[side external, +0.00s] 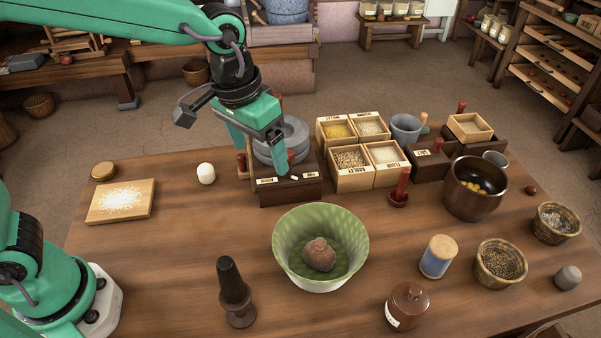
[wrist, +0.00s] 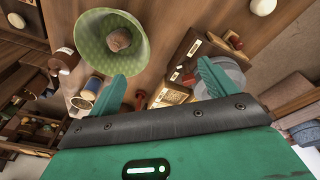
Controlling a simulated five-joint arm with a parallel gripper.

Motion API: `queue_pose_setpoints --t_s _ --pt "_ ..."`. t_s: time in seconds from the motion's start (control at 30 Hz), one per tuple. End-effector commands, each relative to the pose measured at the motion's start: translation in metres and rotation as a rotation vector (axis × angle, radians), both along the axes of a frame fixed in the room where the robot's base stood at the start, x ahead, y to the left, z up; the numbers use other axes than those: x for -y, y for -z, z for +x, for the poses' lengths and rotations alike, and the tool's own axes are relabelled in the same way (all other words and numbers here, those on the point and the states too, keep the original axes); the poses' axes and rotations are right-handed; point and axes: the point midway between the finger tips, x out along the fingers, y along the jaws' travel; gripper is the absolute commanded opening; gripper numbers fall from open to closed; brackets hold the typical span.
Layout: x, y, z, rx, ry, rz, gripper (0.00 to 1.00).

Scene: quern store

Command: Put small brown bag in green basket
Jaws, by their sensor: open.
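The small brown bag (side external: 319,254) lies inside the green basket (side external: 290,232), on its bottom, in the side external view. The basket stands upright at the front middle of the table. In the wrist view the bag (wrist: 118,40) also shows inside the basket (wrist: 92,30). My gripper (side external: 258,160) is open and empty, raised behind the basket beside the grey quern. Its two spread fingers show in the wrist view (wrist: 158,80), well apart from the bag.
The grey quern (side external: 284,142) stands on a dark wooden base under my gripper. Grain boxes (side external: 352,181) sit right of it. A dark bowl (side external: 474,190), blue jar (side external: 438,258) and brown bottle (side external: 408,306) stand right of the basket. A dark peg (side external: 234,300) stands at its left.

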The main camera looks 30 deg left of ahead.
Motion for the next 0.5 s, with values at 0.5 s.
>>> queue_pose_setpoints --t_s 0.5 --pt "-0.121 -0.039 -0.062 0.191 -0.087 -0.019 0.84"
